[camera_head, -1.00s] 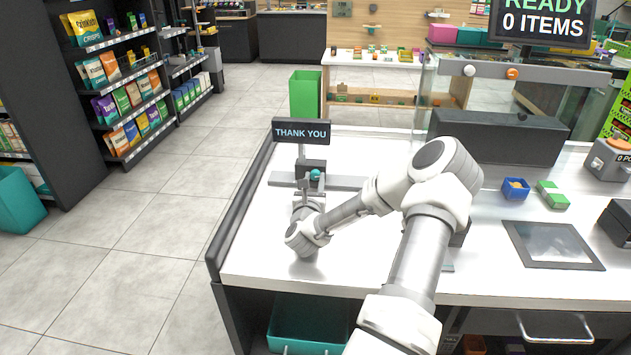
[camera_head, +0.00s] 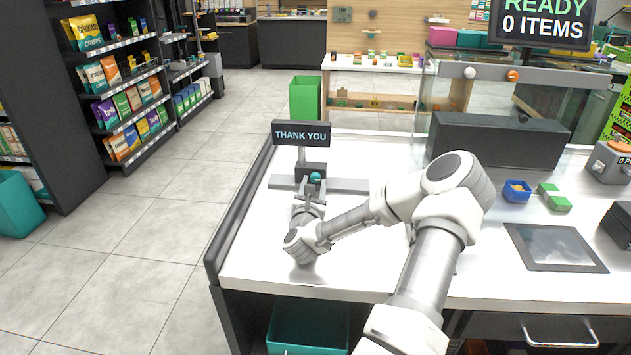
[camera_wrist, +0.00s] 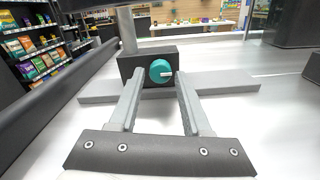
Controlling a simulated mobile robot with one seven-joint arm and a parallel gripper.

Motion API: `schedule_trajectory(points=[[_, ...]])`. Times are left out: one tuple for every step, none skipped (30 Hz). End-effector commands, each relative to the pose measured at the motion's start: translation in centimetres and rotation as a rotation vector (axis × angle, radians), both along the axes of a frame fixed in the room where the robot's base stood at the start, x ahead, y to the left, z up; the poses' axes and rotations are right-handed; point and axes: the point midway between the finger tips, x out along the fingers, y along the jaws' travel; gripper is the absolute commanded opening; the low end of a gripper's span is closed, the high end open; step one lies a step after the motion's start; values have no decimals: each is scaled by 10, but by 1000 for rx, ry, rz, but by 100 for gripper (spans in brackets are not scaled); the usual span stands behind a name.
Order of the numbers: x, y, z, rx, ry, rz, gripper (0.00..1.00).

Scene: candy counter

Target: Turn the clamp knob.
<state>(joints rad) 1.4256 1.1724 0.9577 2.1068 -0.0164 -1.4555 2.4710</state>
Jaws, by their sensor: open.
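The clamp knob (camera_head: 315,177) is a small teal disc with a pale mark, on the front of a dark clamp block (camera_head: 311,168) at the foot of the THANK YOU sign post. In the wrist view the knob (camera_wrist: 161,71) faces me, with its pale pointer toward the right. My gripper (camera_head: 312,190) is open. In the wrist view its two fingers (camera_wrist: 154,100) reach toward the knob, one on each side of the line to it. The knob shows beyond the fingertips. I cannot tell whether they touch it.
A grey flat bar (camera_head: 345,185) lies across the white counter (camera_head: 250,250) behind the gripper. The THANK YOU sign (camera_head: 301,133) stands above the clamp. A dark raised edge (camera_head: 238,215) bounds the counter's left side. A blue box (camera_head: 516,191) sits far right.

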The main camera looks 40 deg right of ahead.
Motion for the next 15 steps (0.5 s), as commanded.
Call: schedule_trajectory(points=[[-3,4,0,1,1,1,48],[-4,6,0,0,0,2,48],[-6,8,0,1,1,1,48],[-8,10,0,0,0,1,48],[-9,12,0,1,1,1,48],[-11,14,0,0,0,2,48],[-13,16,0,1,1,1,48],[-14,18,0,0,0,0,48],[-16,21,0,1,1,1,48],[-18,22,0,1,1,1,48],[-19,24,0,1,1,1,48],[-21,26,0,0,0,0,48],[-22,27,0,0,0,0,48],[-23,28,0,0,0,0,48],[-24,29,0,0,0,0,48]])
